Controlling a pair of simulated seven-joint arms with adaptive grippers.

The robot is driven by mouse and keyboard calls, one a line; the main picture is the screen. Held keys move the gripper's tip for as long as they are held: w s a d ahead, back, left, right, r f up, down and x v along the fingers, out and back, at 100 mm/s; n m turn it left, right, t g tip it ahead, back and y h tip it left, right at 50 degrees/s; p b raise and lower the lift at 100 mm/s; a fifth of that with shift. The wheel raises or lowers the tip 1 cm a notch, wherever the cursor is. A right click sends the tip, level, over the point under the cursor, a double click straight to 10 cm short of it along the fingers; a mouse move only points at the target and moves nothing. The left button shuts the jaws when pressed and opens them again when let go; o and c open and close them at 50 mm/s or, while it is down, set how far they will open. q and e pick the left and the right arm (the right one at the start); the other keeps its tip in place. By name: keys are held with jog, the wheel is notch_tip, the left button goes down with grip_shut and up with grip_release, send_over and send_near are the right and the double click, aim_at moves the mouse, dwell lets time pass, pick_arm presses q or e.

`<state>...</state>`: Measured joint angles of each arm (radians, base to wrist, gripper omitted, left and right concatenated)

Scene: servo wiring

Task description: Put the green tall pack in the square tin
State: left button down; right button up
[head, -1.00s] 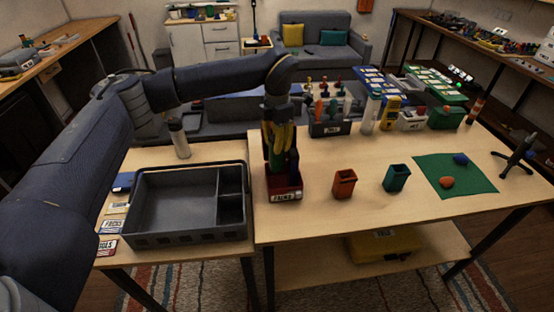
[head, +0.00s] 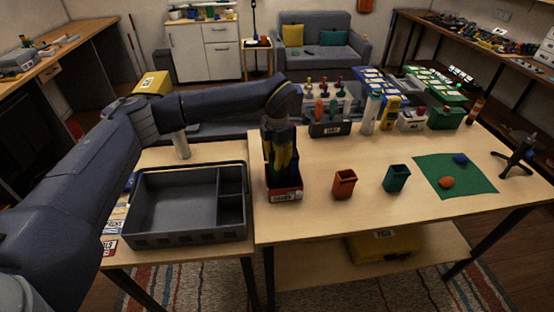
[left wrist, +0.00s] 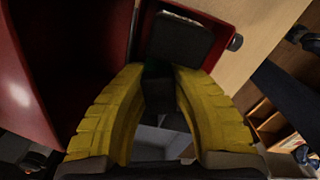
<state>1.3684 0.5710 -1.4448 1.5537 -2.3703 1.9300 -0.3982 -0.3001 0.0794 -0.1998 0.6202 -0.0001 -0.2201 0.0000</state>
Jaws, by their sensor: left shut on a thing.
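The square tin is a dark red open box with a white label (head: 285,194) at the front left of the right-hand table. My left gripper (head: 280,168) points down into it, its yellow fingers inside the rim. The fingers are shut on a dark, narrow thing, seen between them in the left wrist view (left wrist: 157,85); it looks dark green and fits the green tall pack, though shade hides much of it. The tin's red wall (left wrist: 30,75) is close beside the fingers. Whether the pack touches the tin's floor is hidden. My right gripper is not in view.
A grey divided tray (head: 180,205) stands left of the tin. An orange cup (head: 344,184) and a teal cup (head: 397,178) stand to the right, then a green mat (head: 460,180). A caddy of tools (head: 330,128) stands behind. Bare tabletop lies between.

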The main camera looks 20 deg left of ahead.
pick_arm(q)
jog(key=shift+f, duration=0.15)
jog(key=c, duration=1.2)
grip_release()
notch_tip(320, 180, up, 12)
jog(key=shift+r, duration=0.15)
